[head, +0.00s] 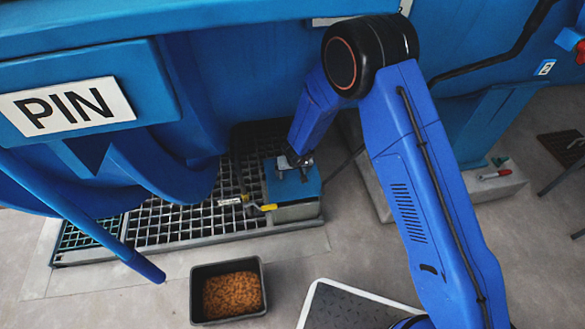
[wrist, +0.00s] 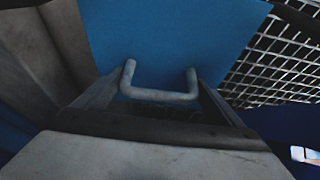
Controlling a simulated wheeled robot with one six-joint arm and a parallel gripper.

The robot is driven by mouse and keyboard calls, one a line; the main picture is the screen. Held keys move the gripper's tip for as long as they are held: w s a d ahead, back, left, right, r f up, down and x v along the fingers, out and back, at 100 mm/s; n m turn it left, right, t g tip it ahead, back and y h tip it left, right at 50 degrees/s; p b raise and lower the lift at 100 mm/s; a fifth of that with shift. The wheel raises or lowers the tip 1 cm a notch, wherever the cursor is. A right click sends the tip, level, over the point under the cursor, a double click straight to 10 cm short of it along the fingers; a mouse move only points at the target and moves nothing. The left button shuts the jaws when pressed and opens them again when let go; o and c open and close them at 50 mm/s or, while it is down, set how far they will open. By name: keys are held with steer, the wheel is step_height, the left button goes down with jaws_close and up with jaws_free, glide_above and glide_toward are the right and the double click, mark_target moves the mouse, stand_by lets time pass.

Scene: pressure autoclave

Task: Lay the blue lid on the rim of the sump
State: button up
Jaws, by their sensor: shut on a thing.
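The blue lid (head: 291,187) is a flat square plate at the right end of the floor grating. It lies over the grey box-like sump (head: 297,212), whose front wall shows below it. I cannot tell whether the lid touches the rim. My gripper (head: 299,160) is above the lid, small and partly hidden by my arm. In the wrist view the lid (wrist: 170,40) fills the top middle, and its grey U-shaped handle (wrist: 160,96) is between the fingers of my gripper (wrist: 158,88), which is shut on it. The sump's opening is hidden.
Metal grating (head: 180,215) lies left of the sump, with a yellow-handled valve (head: 262,207) close by. A dark bin of orange-brown pellets (head: 231,292) stands on the floor in front. The blue autoclave body (head: 250,70) overhangs behind. A blue bar (head: 90,225) slants at left.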

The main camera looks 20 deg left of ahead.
mark_target(293, 178)
steer(key=shift+f, duration=1.45)
steer(key=shift+f, duration=1.4)
stand_by(0.8)
steer(key=o, duration=1.7)
steer(key=shift+c, duration=0.2)
steer(key=v, duration=1.7)
steer(key=shift+r, duration=0.2)
